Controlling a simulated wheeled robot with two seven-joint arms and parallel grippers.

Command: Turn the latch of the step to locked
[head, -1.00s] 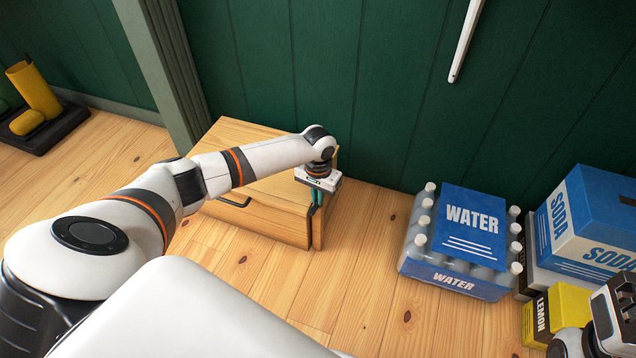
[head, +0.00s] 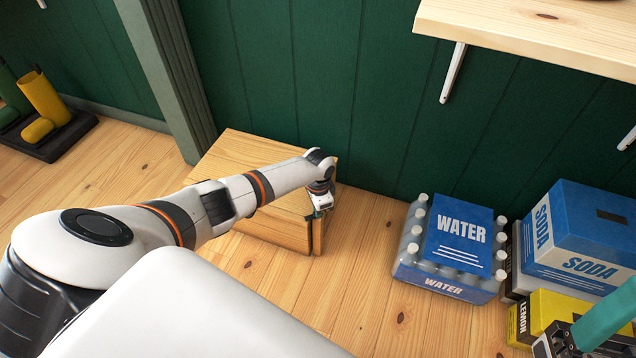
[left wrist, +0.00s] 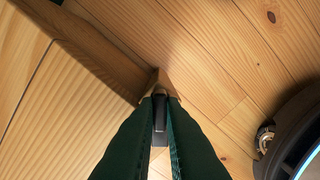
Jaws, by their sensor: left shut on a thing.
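The wooden step (head: 268,153) stands on the floor against the green wall, mostly behind my left arm in the head view. My left gripper (head: 316,222) points down at the step's right end. In the left wrist view my left gripper (left wrist: 160,97) is shut on the latch (left wrist: 160,112), a small dark grey piece between the green fingertips at the step's edge. The latch's turn position is hard to tell. My right gripper (head: 572,342) is partly in view at the bottom right, its opening unclear.
A water bottle pack (head: 455,245) stands right of the step, with bare floor between. Soda (head: 580,235) and lemon (head: 560,308) boxes are further right. A wooden shelf (head: 545,40) juts out at top right.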

